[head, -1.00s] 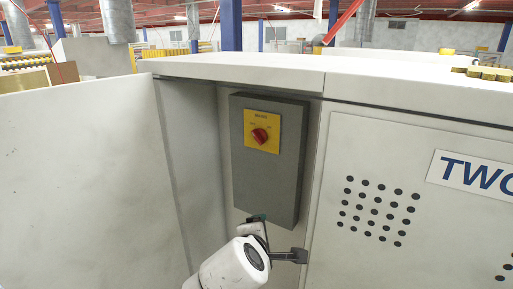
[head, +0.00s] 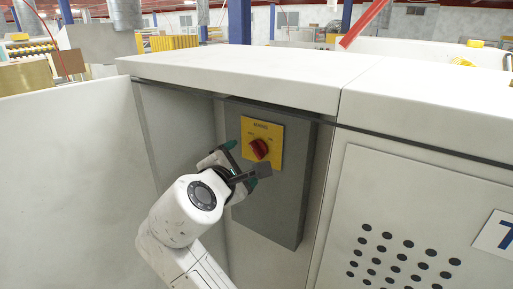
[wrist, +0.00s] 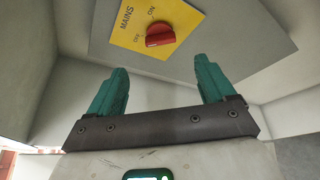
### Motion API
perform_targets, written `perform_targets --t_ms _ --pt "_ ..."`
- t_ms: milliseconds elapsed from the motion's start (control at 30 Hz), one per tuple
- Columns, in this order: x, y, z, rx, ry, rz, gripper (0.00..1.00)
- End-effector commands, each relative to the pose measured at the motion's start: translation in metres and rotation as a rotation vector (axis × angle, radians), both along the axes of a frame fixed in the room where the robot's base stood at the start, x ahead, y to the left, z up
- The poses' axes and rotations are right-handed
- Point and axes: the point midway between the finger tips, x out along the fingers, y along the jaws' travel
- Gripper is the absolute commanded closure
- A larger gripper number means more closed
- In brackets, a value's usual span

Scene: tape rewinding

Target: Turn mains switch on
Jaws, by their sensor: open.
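The mains switch (head: 258,149) is a red rotary knob on a yellow plate (head: 272,132), set on a grey box (head: 279,204) on the white cabinet. In the wrist view the red knob (wrist: 160,35) shows beyond my fingertips, with the labels MAINS, OFF and ON beside it. My gripper (head: 248,157) is just in front of the plate, close to the knob. In the wrist view my gripper's two green fingers (wrist: 160,75) are spread apart with nothing between them. The knob is not between the fingers. In the head view the fingers are partly hidden by my wrist.
The white cabinet top (head: 250,75) overhangs the box. A white side wall (head: 70,180) stands at the left. A perforated panel (head: 410,215) is at the right.

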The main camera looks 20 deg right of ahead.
Motion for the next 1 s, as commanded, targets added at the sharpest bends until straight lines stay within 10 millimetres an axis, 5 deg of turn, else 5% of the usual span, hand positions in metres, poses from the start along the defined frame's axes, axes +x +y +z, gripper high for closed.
perform_targets --t_ms 500,1000 --pt "0.066 -0.05 -0.019 0.0 0.001 -0.003 0.17" --pt "0.079 -0.06 -0.026 0.002 0.0 -0.002 0.17"
